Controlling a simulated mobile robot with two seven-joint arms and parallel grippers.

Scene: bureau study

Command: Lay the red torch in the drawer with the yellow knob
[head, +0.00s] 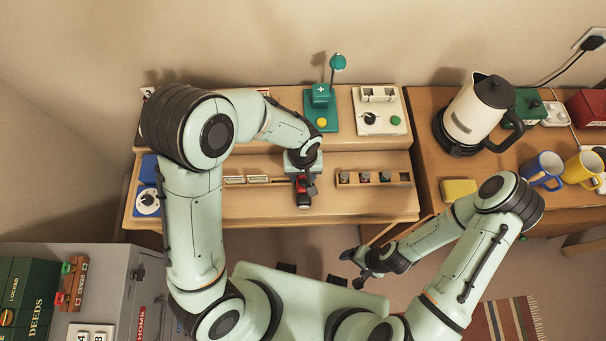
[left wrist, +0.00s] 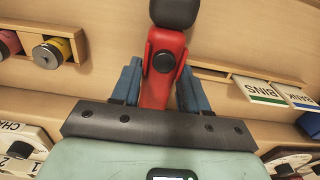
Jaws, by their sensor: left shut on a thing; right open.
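The red torch (head: 303,184) has a black end and is held between the blue fingers of my left gripper (head: 304,180), above the wooden bureau's writing surface (head: 340,204). In the left wrist view the torch (left wrist: 162,80) stands lengthwise between the fingers of my left gripper (left wrist: 160,88), its dark end pointing away. My right gripper (head: 358,268) is open and empty, low in front of the bureau's right side. I cannot make out a drawer with a yellow knob; the bureau's front below the top is mostly hidden from the head view.
A rack of several small rolls (head: 375,178) and a slot of label cards (head: 246,180) sit at the back of the writing surface. A kettle (head: 478,110), a blue mug (head: 541,170) and a yellow sponge (head: 459,191) stand on the right table. A grey cabinet (head: 115,290) is at left.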

